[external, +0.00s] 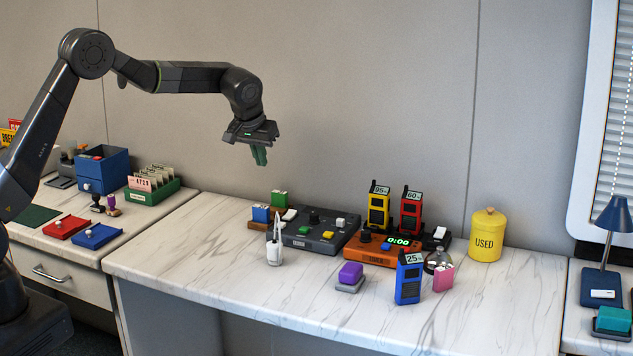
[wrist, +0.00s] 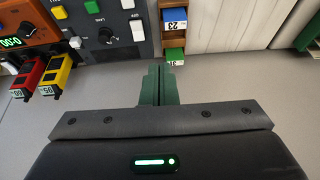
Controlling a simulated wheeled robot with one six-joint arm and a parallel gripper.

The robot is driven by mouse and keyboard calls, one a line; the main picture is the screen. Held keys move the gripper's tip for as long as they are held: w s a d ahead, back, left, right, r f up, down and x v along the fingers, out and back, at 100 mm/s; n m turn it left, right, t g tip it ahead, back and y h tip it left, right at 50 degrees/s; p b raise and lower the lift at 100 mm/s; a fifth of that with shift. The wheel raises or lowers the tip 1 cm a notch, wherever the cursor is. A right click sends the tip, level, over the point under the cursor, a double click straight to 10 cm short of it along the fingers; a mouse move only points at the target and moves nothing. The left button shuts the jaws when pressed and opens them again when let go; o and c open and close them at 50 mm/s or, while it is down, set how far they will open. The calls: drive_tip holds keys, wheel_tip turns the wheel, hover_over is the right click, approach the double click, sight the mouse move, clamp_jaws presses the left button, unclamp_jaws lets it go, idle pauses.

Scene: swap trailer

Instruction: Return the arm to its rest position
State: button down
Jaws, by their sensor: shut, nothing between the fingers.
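My gripper (external: 260,156) hangs in the air over the back left part of the marble counter (external: 190,262), with its green fingers pointing down. The fingers are shut together with nothing between them, and they also show in the wrist view (wrist: 161,84). My arm reaches from the left, with its elbow raised high and its forearm nearly level. In the external view the gripper is above and apart from the things on the counter.
Below are a dark control box (external: 313,231), an orange timer (external: 372,249), and yellow (external: 378,207), red (external: 411,212) and blue (external: 408,280) radios. A yellow canister (external: 487,236) stands at right. A blue drawer box (external: 103,170) stands on the left counter. The air around my arm looks clear.

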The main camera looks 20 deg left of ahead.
drive_tip(key=s+a+g, duration=0.1)
drive_tip(key=s+a, duration=0.6)
drive_tip(key=s, duration=0.5)
drive_tip(key=s+a+g, duration=0.1)
drive_tip(key=s+a, duration=0.7)
drive_tip(key=s, duration=0.4)
drive_tip(key=s+a+r+g+p, duration=0.1)
drive_tip(key=s+a+g, duration=0.1)
drive_tip(key=s+a, duration=0.6)
drive_tip(key=s, duration=0.4)
drive_tip(key=shift+s, duration=0.4)
drive_tip(key=shift+r, duration=0.1)
